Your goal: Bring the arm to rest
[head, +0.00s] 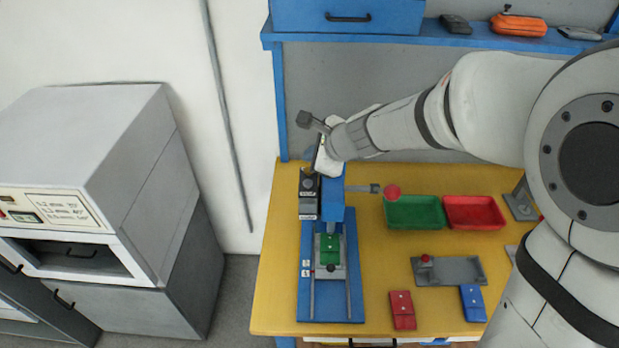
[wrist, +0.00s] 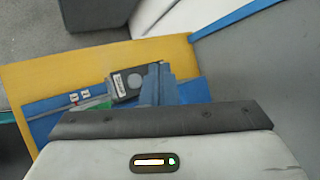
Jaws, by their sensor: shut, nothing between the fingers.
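My arm reaches from the right across the upper part of the head view. My gripper (head: 318,163) is at its end, just above and behind the blue press (head: 332,205) at the table's left side. My gripper is shut with nothing in it; its fingertips are mostly hidden. In the wrist view the gripper's pale body and dark edge (wrist: 150,121) fill the lower part, with the press's control box (wrist: 128,82) just beyond. I cannot tell whether the gripper touches the press.
A green part (head: 330,243) sits in the press fixture on the yellow table (head: 380,270). Green (head: 414,213) and red (head: 474,212) trays, a grey fixture plate (head: 455,272), a red part (head: 402,309) and a blue part (head: 473,303) lie rightward. A blue shelf (head: 460,38) runs behind; a grey machine (head: 100,150) stands left.

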